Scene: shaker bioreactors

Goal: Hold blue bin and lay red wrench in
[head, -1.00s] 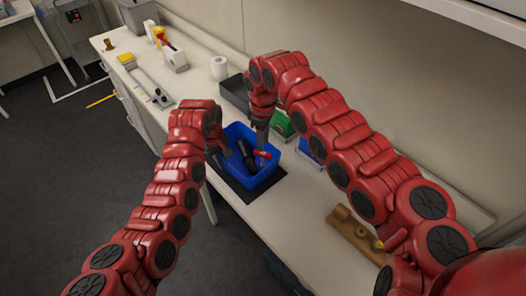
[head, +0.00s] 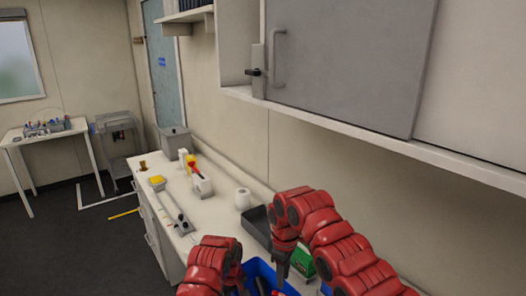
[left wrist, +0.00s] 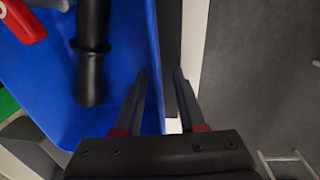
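The blue bin (head: 290,290) shows only in part at the bottom edge of the head view. Its wall (left wrist: 155,60) runs down the middle of the left wrist view. My left gripper (left wrist: 160,72) is open around that wall, one finger inside and one outside, with a gap visible on the outer side. The red wrench (left wrist: 22,22) shows in part over the bin at the top left corner. A black-handled tool (left wrist: 91,70) lies in the bin. My right gripper (head: 281,270) points down over the bin; its fingertips and any hold on the wrench are unclear.
A dark tray (head: 258,225) and a green box (head: 302,263) stand beside the bin. A white roll (head: 243,199), a white device with red and yellow parts (head: 201,185) and a grey container (head: 175,140) stand farther along the bench. A wall cabinet (head: 350,60) overhangs the right side.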

